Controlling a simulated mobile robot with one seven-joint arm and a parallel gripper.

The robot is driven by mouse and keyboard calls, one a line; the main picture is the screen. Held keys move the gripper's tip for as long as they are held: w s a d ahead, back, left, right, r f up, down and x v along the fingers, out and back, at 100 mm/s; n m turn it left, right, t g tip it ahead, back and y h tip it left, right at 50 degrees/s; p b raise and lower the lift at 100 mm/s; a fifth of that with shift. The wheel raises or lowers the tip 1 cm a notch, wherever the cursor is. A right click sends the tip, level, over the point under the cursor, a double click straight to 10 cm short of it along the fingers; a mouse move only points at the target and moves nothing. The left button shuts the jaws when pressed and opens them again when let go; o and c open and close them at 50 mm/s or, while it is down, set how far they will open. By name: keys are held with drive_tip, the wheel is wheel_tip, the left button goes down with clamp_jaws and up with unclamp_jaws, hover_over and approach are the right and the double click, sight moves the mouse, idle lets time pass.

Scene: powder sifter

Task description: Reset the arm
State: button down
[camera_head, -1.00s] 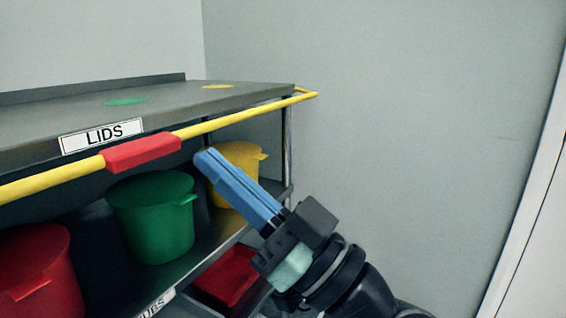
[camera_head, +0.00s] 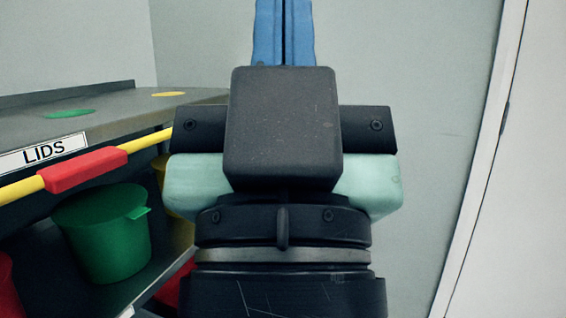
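My gripper (camera_head: 284,32) stands upright in the middle of the head view, close to the camera. Its two blue fingers lie side by side with only a thin dark line between them, so it looks shut. The tips run out of the top of the picture. Nothing shows held along the visible part of the fingers. The black wrist and pale green housing below hide part of the shelf.
At left is a grey shelf (camera_head: 100,116) with a LIDS label (camera_head: 43,153), a yellow rail (camera_head: 150,140) and a red sleeve (camera_head: 85,170). A green bucket (camera_head: 105,235) stands below, beside partly hidden red and yellow ones. Bare wall lies right, then a white door-like panel (camera_head: 510,200).

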wheel_tip(320, 180, up, 31)
drive_tip(key=p, duration=2.8)
drive_tip(key=shift+w+p, duration=0.25)
drive_tip(key=shift+p, duration=0.15)
